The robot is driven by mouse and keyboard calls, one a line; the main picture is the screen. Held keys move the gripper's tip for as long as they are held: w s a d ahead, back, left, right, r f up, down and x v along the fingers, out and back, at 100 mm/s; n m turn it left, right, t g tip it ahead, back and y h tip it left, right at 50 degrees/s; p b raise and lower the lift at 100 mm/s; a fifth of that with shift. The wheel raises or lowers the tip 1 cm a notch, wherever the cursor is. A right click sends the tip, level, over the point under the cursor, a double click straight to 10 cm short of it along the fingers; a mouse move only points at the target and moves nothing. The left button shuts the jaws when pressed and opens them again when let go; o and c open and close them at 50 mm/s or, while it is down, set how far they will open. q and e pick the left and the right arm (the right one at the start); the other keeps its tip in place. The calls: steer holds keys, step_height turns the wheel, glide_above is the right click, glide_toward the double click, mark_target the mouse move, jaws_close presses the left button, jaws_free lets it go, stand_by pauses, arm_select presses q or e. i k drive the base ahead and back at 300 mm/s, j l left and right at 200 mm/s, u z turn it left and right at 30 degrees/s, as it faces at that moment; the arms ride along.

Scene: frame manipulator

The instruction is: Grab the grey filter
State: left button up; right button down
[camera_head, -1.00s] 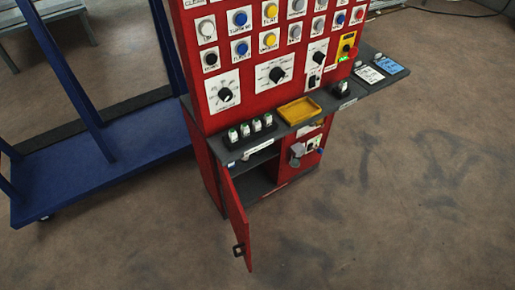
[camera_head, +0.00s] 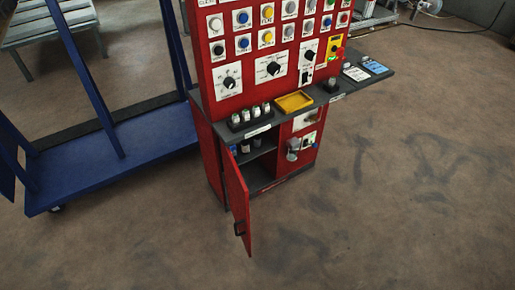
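A red control cabinet (camera_head: 205,150) stands in the upper middle of the head view, its lower left door (camera_head: 238,190) swung open. Inside on the shelf are small grey or white cylinders (camera_head: 245,147) and (camera_head: 257,142). A grey rounded piece (camera_head: 292,148) sits on the lower right front panel. I cannot tell which of these is the grey filter. Neither of my grippers is in view.
The ledge holds a row of small white-topped bottles (camera_head: 250,114), a yellow tray (camera_head: 294,102) and a dark cylinder (camera_head: 331,86). A blue cart (camera_head: 110,160) stands close on the left. The floor in front and right is clear.

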mark_target(256, 138)
steer(key=u, duration=1.15)
steer(key=i+l, duration=0.2)
steer(key=l, duration=0.45)
steer(key=i+l, duration=0.2)
steer(key=l, duration=0.45)
steer(key=i+l, duration=0.2)
steer(key=l, duration=0.45)
steer(key=i+l, duration=0.2)
steer(key=l, duration=0.45)
steer(key=i+l, duration=0.2)
steer(key=l, duration=0.45)
steer(key=i+l, duration=0.2)
steer(key=l, duration=0.45)
steer(key=i+l, duration=0.2)
steer(key=l, duration=0.45)
steer(key=i+l, duration=0.2)
steer(key=l, duration=0.4)
